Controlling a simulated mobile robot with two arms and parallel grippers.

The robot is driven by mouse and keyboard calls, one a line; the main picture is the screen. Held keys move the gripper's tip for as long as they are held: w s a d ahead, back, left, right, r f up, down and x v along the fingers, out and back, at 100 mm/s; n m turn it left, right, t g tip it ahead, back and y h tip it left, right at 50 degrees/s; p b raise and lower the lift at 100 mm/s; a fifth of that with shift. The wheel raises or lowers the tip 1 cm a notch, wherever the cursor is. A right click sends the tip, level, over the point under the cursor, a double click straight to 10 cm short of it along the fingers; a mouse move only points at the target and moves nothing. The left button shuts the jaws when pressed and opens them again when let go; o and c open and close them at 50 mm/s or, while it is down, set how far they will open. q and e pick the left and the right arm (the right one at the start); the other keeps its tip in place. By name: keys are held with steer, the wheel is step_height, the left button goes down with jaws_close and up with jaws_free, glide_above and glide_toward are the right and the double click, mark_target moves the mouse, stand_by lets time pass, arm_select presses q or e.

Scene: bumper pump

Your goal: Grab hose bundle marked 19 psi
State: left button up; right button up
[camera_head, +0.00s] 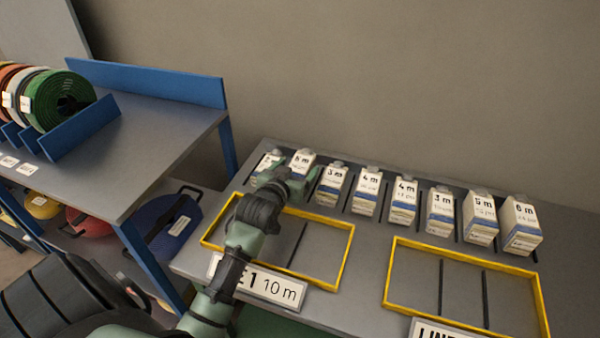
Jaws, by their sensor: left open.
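A row of white cartons with blue bands and large length marks stands at the back of the grey table. The small print is too fine to read, so I cannot tell which is marked 19 psi. My left gripper (289,180) is open at the row's left end, just in front of a "5 m" carton (301,160) and beside the leftmost carton (267,161). It hides their lower parts, and I cannot tell whether it touches either. Other cartons, such as a "4 m" one (367,190) and a "5 m" one (480,217), stand clear to the right. My right gripper is not in view.
Two yellow frames lie on the table: a left one (348,252), partly behind my arm, and a right one (467,255); both look empty. A blue-edged shelf (165,130) at left holds coiled hoses (48,98).

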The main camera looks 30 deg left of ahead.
mark_target(302, 162)
arm_select(q)
steer(key=x, duration=0.3)
steer(key=shift+d, duration=0.1)
steer(key=shift+s, duration=0.1)
jaws_close()
steer(key=shift+r, duration=0.15)
